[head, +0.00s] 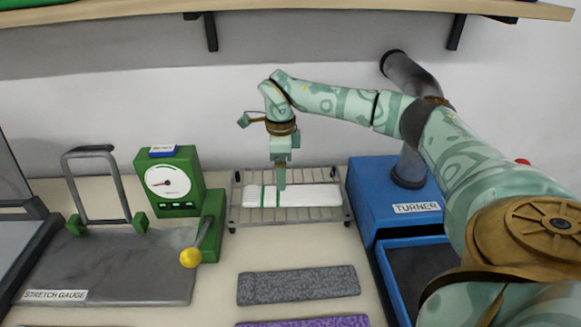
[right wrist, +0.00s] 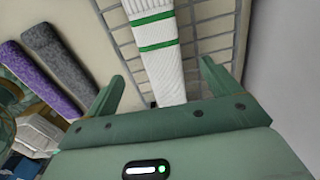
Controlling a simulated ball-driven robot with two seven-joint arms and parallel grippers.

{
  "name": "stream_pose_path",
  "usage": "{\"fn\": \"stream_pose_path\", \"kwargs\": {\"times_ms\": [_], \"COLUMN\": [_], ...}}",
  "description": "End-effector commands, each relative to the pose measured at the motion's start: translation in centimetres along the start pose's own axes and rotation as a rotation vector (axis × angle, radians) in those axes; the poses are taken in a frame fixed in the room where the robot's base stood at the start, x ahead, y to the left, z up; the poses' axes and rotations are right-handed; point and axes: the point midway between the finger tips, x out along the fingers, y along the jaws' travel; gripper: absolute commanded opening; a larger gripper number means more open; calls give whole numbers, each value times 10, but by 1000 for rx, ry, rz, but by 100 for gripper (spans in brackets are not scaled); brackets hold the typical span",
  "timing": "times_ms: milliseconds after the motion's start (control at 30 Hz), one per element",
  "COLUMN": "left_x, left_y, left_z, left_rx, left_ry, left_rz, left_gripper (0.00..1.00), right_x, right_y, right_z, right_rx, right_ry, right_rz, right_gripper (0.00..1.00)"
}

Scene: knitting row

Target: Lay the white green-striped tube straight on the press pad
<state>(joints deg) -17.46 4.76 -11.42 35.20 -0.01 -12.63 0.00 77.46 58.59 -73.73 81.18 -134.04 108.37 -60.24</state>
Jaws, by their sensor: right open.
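The white green-striped tube (head: 308,195) lies flat and lengthwise on a wire rack (head: 290,222) at the back middle in the head view. Its two green bands are near its left end. My right gripper (head: 281,185) points down at the tube near those bands. In the right wrist view the tube (right wrist: 160,55) runs between the two open fingers of my right gripper (right wrist: 157,82), with a gap on each side. Whether the fingertips reach down to the rack is unclear. My left gripper is not in view. I cannot make out a press pad for certain.
A stretch gauge with a grey plate (head: 110,265), green dial (head: 170,183) and yellow-knobbed lever (head: 190,257) stands left. The blue turner box (head: 370,190) stands right. Grey (head: 300,285) and purple (head: 310,322) knitted pieces lie in front. A shelf (head: 330,4) hangs above.

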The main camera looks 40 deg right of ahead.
Motion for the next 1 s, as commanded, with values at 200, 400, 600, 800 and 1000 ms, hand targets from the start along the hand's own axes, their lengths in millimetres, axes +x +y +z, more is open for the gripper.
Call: {"fn": "stream_pose_path", "kwargs": {"times_ms": [200,400,600,800,1000], "left_x": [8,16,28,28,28], "left_y": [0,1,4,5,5], "left_z": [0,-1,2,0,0], "left_rx": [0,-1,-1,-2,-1], "left_ry": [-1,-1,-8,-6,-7], "left_rz": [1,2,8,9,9], "left_gripper": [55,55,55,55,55], "right_x": [27,46,78,78,78], "right_y": [0,0,0,0,0], "right_z": [0,4,7,7,7], "right_rx": [0,0,0,0,0], "right_ry": [0,1,2,-1,-1], "right_rz": [0,1,2,-2,-1], "right_gripper": [89,89,89,89,45]}}
